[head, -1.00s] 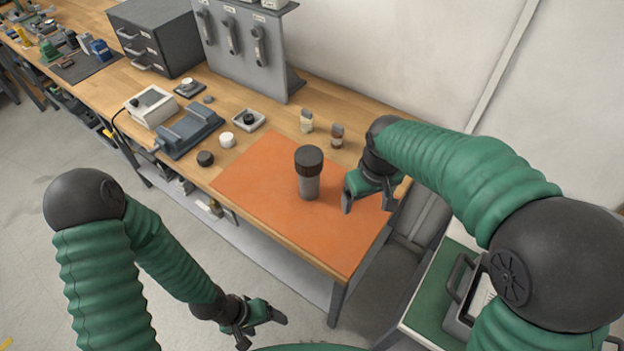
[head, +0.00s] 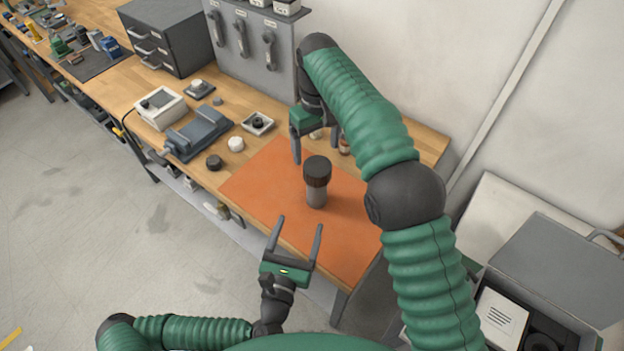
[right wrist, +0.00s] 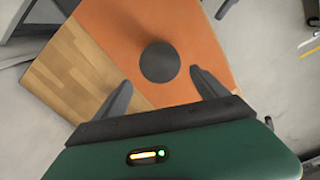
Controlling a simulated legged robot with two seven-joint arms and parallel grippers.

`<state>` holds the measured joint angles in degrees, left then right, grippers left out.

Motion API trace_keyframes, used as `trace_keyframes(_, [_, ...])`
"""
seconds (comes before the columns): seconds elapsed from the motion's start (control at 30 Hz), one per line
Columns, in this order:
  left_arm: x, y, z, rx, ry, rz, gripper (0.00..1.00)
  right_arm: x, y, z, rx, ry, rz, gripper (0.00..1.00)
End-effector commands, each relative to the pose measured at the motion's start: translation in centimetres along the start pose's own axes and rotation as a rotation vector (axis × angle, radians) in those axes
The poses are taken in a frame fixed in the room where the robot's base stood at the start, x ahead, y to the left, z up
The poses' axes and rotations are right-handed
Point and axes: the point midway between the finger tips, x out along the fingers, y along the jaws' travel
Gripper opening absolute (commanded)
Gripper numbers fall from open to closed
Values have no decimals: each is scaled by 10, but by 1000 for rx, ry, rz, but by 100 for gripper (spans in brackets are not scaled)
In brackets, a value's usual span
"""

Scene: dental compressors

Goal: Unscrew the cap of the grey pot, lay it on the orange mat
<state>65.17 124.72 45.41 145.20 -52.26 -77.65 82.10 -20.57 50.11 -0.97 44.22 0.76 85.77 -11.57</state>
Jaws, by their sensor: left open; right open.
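The grey pot (head: 316,197) stands upright on the orange mat (head: 262,184), with its dark ribbed cap (head: 317,171) on top. In the right wrist view the round top of the cap (right wrist: 160,62) shows from above, ahead of and between the fingers, and hides the pot body. My right gripper (head: 315,157) is open and empty, above and behind the pot, fingers pointing down. It also shows in the right wrist view (right wrist: 160,88). My left gripper (head: 297,222) is open and empty in front of the mat's near edge, its fingers pointing towards the pot.
Two small jars, one of them brown (head: 344,146), stand behind the mat, partly hidden by my right gripper. The mat around the pot is bare.

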Motion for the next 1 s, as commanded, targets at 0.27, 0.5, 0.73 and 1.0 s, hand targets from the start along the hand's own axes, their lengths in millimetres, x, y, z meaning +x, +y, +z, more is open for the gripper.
trace_keyframes(0.27, [56,-3,-2,2,1,-5,76,0,2,0,0,2,-1,83])
trace_keyframes(0.5, [114,-3,-2,5,2,-6,76,1,1,-1,-1,2,1,83])
trace_keyframes(0.73, [154,-4,-2,6,2,-7,76,-1,0,0,-1,3,1,83])
trace_keyframes(1.0, [164,-4,-2,4,3,-8,76,0,1,-1,-1,3,1,83])
